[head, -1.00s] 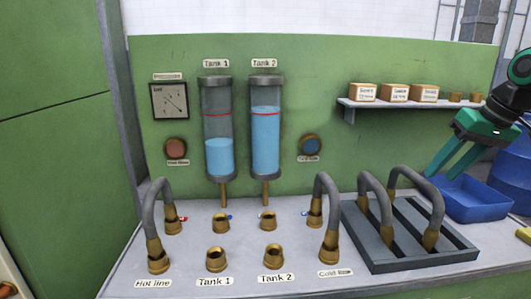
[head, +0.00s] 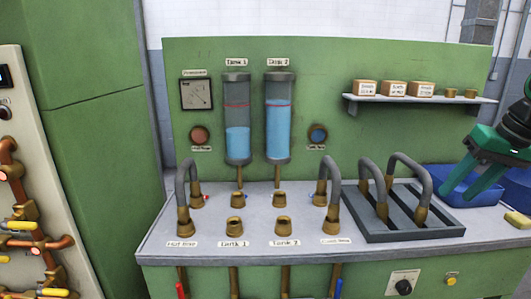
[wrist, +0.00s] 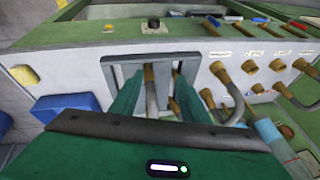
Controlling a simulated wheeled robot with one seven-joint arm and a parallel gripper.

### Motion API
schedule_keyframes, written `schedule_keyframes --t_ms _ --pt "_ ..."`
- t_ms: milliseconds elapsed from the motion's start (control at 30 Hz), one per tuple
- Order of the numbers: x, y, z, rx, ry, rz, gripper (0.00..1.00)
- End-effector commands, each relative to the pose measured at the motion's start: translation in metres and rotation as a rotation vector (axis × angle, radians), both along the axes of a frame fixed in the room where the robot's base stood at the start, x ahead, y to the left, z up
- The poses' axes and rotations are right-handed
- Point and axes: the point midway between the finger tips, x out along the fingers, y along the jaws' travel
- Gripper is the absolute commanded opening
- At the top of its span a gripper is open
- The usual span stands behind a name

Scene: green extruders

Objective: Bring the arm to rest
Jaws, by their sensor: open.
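My green gripper (head: 467,190) is at the right of the head view, its two fingers apart and empty. It hangs over the right part of the bench, in front of the blue bin and right of the grey rack. In the wrist view my gripper (wrist: 160,95) points at the grey slatted rack (wrist: 109,76), with a grey hose with brass ends (wrist: 151,92) seen between the fingers. I cannot tell whether a finger touches anything.
The rack (head: 400,233) holds two curved hoses (head: 412,172). More hoses stand at the hot line (head: 183,190) and cold line (head: 323,178) fittings. A blue bin (head: 448,183) sits behind my gripper. A shelf (head: 420,98) with boxes hangs above. Yellow-handled pipes (head: 20,226) stand left.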

Motion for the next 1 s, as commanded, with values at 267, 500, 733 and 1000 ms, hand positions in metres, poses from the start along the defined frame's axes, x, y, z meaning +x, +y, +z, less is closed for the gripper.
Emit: schedule_keyframes --t_ms 267,500,733,1000 --pt "-0.054 0.013 -0.042 0.005 0.094 -0.137 0.42" --pt "-0.147 0.03 -0.111 -0.027 0.259 -0.311 0.42" --pt "-0.216 0.034 -0.152 -0.08 0.37 -0.421 0.42" --pt "-0.227 0.034 -0.157 -0.09 0.388 -0.441 0.42"
